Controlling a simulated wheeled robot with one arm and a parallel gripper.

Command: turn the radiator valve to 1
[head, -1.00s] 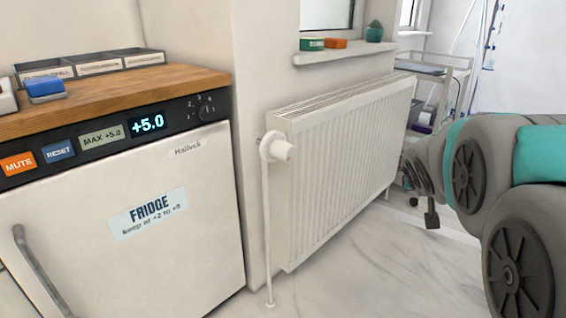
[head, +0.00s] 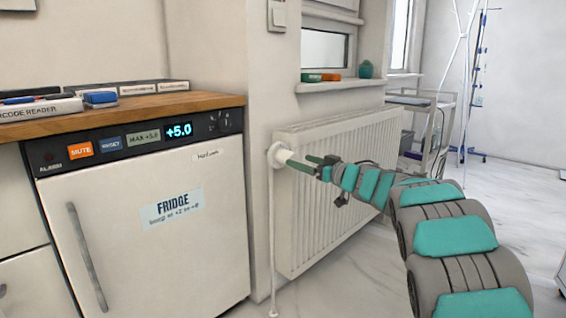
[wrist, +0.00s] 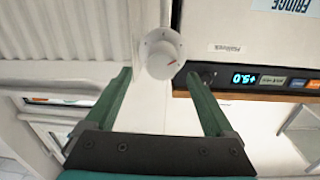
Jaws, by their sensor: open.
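The radiator valve (head: 281,157) is a white round knob at the near upper corner of the white radiator (head: 350,140), on top of a thin vertical pipe. In the wrist view the knob (wrist: 162,57) shows its end face with small marks and a red line; the numbers are too small to read. My gripper (head: 310,164) is open, its two green fingers pointing at the knob. In the wrist view my gripper (wrist: 158,88) has the knob just beyond and between its fingertips, with gaps on both sides. The fingers hold nothing.
A fridge (head: 150,215) with a wooden top (head: 150,106) stands left of the radiator, close to the valve. A window sill (head: 345,86) with small boxes and a plant is above the radiator. A trolley (head: 425,120) stands behind. Floor in front is clear.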

